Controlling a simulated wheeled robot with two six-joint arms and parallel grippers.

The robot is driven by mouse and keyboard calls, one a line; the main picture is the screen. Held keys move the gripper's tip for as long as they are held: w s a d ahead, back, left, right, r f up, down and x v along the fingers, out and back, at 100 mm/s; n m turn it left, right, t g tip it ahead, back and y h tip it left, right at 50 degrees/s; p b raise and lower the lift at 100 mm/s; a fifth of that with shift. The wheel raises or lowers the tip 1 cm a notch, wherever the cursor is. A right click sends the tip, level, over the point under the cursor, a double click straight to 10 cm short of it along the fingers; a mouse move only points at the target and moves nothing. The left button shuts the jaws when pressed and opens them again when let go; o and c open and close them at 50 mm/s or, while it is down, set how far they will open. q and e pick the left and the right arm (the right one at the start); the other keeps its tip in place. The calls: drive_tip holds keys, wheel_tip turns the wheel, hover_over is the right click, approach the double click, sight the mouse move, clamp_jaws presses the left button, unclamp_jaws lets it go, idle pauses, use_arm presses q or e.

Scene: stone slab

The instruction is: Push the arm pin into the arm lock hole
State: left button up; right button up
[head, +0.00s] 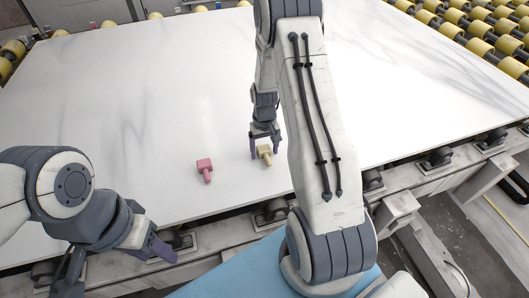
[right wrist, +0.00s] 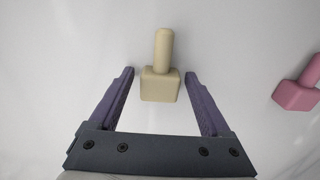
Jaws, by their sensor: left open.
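A cream peg-shaped piece (head: 266,158), with a square block and a round stem, lies on the white slab. It also shows in the right wrist view (right wrist: 161,84), stem pointing up the picture. My right gripper (head: 265,141) is open over it. In the right wrist view my right gripper (right wrist: 158,74) has one finger on each side of the block, with a narrow gap at both sides. A similar pink piece (head: 205,168) lies to the left, partly in the right wrist view (right wrist: 300,93). My left gripper (head: 115,262) is open and empty at the lower left. I see no clear lock hole.
The white stone slab (head: 120,110) is broad and mostly bare around the pieces. Yellow rollers (head: 480,48) stand beyond its far right edge. A roller frame (head: 440,180) runs along its near edge. My right arm covers part of the slab's middle.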

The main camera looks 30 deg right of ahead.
clamp_jaws()
drive_tip(key=shift+r, duration=0.1)
